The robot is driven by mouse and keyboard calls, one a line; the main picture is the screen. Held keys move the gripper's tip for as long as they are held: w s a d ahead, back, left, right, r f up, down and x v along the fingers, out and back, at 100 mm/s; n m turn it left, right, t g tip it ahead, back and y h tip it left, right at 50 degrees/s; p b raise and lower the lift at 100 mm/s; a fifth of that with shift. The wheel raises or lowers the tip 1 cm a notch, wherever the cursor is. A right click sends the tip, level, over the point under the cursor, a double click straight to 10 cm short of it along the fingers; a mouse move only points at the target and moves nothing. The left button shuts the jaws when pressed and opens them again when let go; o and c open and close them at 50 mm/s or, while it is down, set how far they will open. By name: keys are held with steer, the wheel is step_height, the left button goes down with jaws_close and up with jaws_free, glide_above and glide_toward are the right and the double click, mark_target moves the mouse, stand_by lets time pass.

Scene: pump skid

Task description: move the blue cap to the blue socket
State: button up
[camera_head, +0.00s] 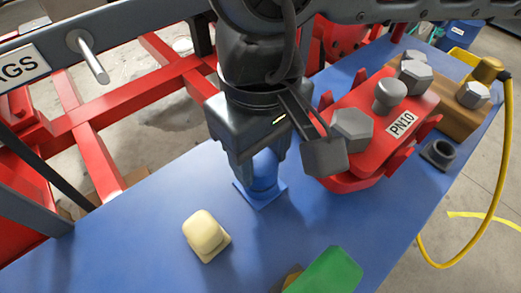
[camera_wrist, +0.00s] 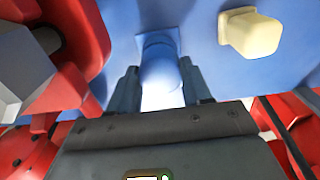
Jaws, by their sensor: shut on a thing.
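The blue cap (camera_wrist: 160,76) is a rounded blue piece between the two fingers of my gripper (camera_wrist: 160,88) in the wrist view. My gripper (camera_head: 260,170) points down over the blue table in the head view and is shut on the cap (camera_head: 264,168), which the fingers partly hide. The blue socket (camera_head: 262,197) shows as a square blue plate directly below the cap; its edge also shows in the wrist view (camera_wrist: 157,38). The cap looks lined up with the plate. I cannot tell whether it touches or is seated, since the fingers and cap hide the join.
A cream cap on a cream base (camera_head: 204,232) stands front left of my gripper. A green block (camera_head: 328,270) is at the front edge. A red PN10 flange (camera_head: 385,125) with grey bolts stands close on the right. A dark ring-shaped socket (camera_head: 438,152) lies beyond it.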

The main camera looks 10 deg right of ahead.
steer(key=shift+f+b, duration=0.45)
steer(key=shift+b, duration=0.05)
steer(key=o, duration=1.2)
steer(key=shift+o, duration=0.2)
steer(key=shift+r, duration=0.1)
step_height(320, 180, up, 8)
steer(key=shift+f, duration=0.15)
